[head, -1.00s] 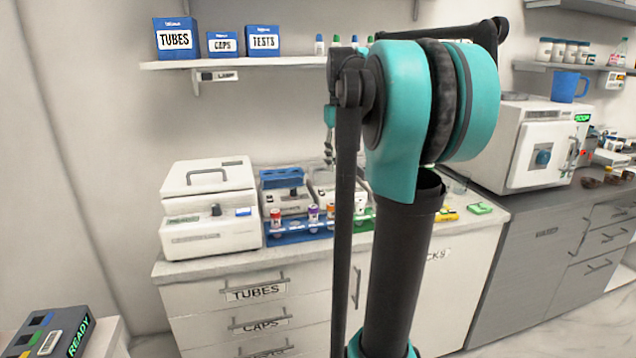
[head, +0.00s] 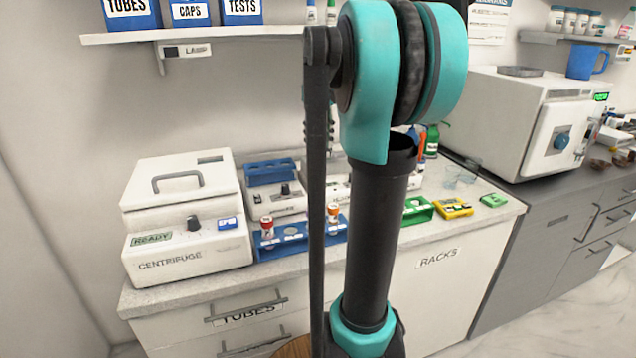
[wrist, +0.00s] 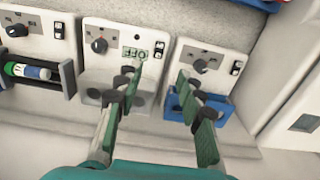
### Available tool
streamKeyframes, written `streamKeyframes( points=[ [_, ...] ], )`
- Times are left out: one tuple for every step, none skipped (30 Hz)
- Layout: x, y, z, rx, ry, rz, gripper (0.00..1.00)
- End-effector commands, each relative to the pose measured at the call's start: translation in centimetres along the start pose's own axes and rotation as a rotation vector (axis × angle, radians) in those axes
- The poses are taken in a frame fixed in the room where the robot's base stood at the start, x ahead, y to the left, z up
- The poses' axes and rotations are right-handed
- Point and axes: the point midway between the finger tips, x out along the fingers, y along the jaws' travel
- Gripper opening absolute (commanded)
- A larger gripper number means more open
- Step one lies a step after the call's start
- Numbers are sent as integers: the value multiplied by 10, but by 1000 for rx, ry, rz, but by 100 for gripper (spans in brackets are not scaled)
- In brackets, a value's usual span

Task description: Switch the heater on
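In the wrist view, which looks upside down, a white unit with a knob and a display reading OFF (wrist: 134,53) stands in the middle, a grey metal block on it; it appears to be the heater. Its white housing shows partly in the head view (head: 338,188), between my arm links. I cannot tell whether a fingertip touches anything.
A white unit with a blue holder (head: 270,172) stands between the heater and the centrifuge (head: 186,240). A blue tube rack (head: 292,232) stands in front. A roller unit with a tube (wrist: 35,72) is on the heater's other side. A shelf (head: 200,36) hangs above.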

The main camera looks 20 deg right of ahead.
Motion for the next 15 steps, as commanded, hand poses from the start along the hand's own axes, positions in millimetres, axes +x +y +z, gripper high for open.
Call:
streamKeyframes(
  points=[
    [11, 0, 0, 0, 0, 0, 38],
    [17, 0, 0, 0, 0, 0, 38],
    [25, 0, 0, 0, 0, 0, 38],
    [31, 0, 0, 0, 0, 0, 38],
    [37, 0, 0, 0, 0, 0, 38],
    [45, 0, 0, 0, 0, 0, 38],
    [51, 0, 0, 0, 0, 0, 38],
    [57, 0, 0, 0, 0, 0, 38],
    [65, 0, 0, 0, 0, 0, 38],
    [71, 0, 0, 0, 0, 0, 38],
    [77, 0, 0, 0, 0, 0, 38],
    [84, 0, 0, 0, 0, 0, 38],
    [90, 0, 0, 0, 0, 0, 38],
    [96, 0, 0, 0, 0, 0, 38],
    [103, 0, 0, 0, 0, 0, 38]
  ],
)
